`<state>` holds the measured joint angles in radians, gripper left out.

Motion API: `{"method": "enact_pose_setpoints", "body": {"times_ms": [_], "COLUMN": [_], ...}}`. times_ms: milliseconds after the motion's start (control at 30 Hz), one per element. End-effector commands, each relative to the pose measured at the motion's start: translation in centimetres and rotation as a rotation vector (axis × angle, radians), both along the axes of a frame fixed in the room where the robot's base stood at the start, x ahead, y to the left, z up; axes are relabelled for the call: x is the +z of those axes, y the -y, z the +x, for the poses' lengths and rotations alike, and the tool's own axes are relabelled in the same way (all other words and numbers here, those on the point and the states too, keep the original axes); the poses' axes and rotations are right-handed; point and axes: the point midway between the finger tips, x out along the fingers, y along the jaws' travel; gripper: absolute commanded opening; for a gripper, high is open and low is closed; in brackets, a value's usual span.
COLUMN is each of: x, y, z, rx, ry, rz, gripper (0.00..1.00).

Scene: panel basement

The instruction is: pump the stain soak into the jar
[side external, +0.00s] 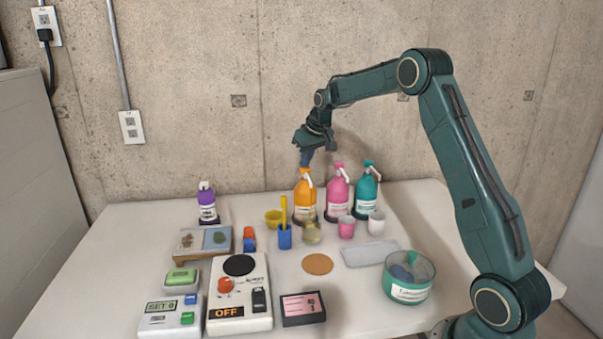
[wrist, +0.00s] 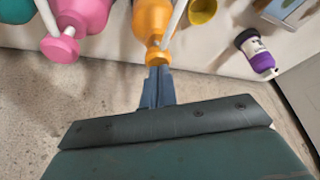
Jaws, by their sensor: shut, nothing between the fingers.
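Three pump bottles stand in a row at the back of the table: an orange one (side external: 305,196), a pink one (side external: 338,196) and a teal one (side external: 367,195). I cannot read which label says stain soak. My gripper (side external: 305,162) is shut and empty, pointing down right at the top of the orange bottle's pump. In the wrist view my fingertips (wrist: 158,72) meet the orange pump head (wrist: 155,57); I cannot tell if they press on it. A small clear jar (side external: 312,235) with pale yellowish contents stands in front of the orange bottle.
Pink cup (side external: 346,228), white cup (side external: 376,224), yellow bowl (side external: 273,217) and blue holder (side external: 284,238) crowd around the bottles. A purple-and-white bottle (side external: 207,205) stands left. A labelled tub (side external: 409,283), hotplate (side external: 238,300) and timer (side external: 170,318) are nearer the front.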

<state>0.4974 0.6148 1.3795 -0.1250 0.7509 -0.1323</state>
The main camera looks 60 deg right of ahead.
Motion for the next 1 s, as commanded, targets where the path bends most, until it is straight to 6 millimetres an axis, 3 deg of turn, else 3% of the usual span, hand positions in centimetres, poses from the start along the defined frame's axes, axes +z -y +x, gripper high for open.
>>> {"method": "enact_pose_setpoints", "body": {"times_ms": [567,1000], "x": [-1.1,0.5], "y": [0.0,0.0], "z": [-0.1,-0.1], "rx": [-0.001,-0.001], "ry": [-0.007,-0.006], "rz": [0.003,0.003], "gripper": [0.00,0.00]}}
